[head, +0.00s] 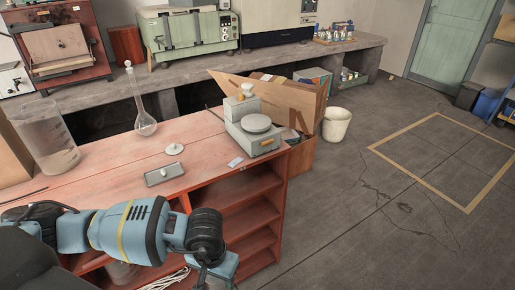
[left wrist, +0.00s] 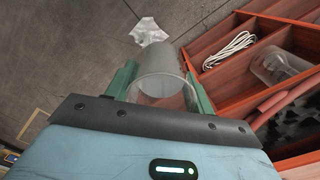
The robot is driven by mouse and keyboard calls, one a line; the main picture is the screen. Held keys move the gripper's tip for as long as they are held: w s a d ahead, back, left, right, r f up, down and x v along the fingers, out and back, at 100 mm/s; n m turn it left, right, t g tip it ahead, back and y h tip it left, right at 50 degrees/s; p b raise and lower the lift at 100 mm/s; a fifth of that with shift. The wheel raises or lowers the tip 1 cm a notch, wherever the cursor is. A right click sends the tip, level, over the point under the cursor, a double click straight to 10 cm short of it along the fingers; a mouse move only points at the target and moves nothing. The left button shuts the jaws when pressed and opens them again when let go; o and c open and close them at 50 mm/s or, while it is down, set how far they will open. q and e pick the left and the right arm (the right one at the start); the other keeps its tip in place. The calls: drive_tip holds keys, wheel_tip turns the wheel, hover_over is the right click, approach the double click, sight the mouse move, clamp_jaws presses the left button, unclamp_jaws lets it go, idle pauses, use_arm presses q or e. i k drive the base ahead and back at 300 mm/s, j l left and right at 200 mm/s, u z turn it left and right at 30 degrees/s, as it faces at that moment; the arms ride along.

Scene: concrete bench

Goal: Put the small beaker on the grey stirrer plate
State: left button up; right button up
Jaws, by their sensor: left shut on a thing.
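The small beaker (left wrist: 161,75), a clear, slightly frosted cylinder, is between the green fingers of my left gripper (left wrist: 160,92) in the left wrist view. The grey stirrer plate (head: 256,123), a grey box with a round pale top, stands at the right end of the red bench. Its round top is empty. My left gripper is lower than and apart from it. My right gripper is not in view.
On the bench (head: 105,160) stand a large glass cylinder (head: 46,140), a long-necked flask (head: 144,120), a pale lid (head: 174,149) and a small grey tray (head: 165,174). A cardboard box (head: 290,98) stands behind the stirrer. Open shelves (head: 245,205) lie below the bench top.

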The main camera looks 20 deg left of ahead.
sight(256, 121)
drive_tip(key=l+u, duration=0.3)
drive_tip(key=l, duration=0.45)
drive_tip(key=i+l+u, duration=0.1)
drive_tip(key=l+u, duration=0.2)
drive_tip(key=l, duration=0.45)
drive_tip(key=i+l+u, duration=0.4)
drive_tip(key=l, duration=0.25)
drive_tip(key=i+l+u, duration=0.25)
drive_tip(key=i+l, duration=0.35)
drive_tip(key=i, duration=0.05)
